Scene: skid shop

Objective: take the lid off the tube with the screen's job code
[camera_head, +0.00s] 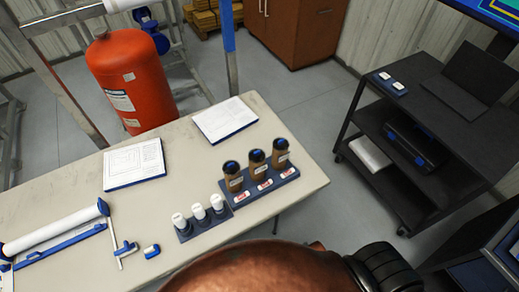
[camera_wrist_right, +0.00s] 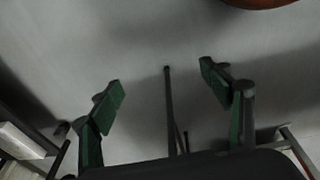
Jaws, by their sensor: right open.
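Three brown tubes with dark lids stand upright in a blue rack (camera_head: 262,194) near the table's right end: a left one (camera_head: 234,183), a middle one (camera_head: 256,168) and a right one (camera_head: 279,160). Red-and-white labels sit on the rack in front of them. Their print is too small to read. A blue screen (camera_head: 490,8) is cut off at the top right, and no code is legible. My right gripper (camera_wrist_right: 163,78) is open and empty above grey floor in the right wrist view, with no tube between its fingers. My left gripper is not in view.
Three white-capped vials (camera_head: 198,212) stand in a smaller rack beside the tubes. Papers (camera_head: 133,165), a long white roll (camera_head: 52,230) and small blue tools lie on the table (camera_head: 190,150). A black cart (camera_head: 440,120) stands right, an orange cylinder (camera_head: 130,80) behind.

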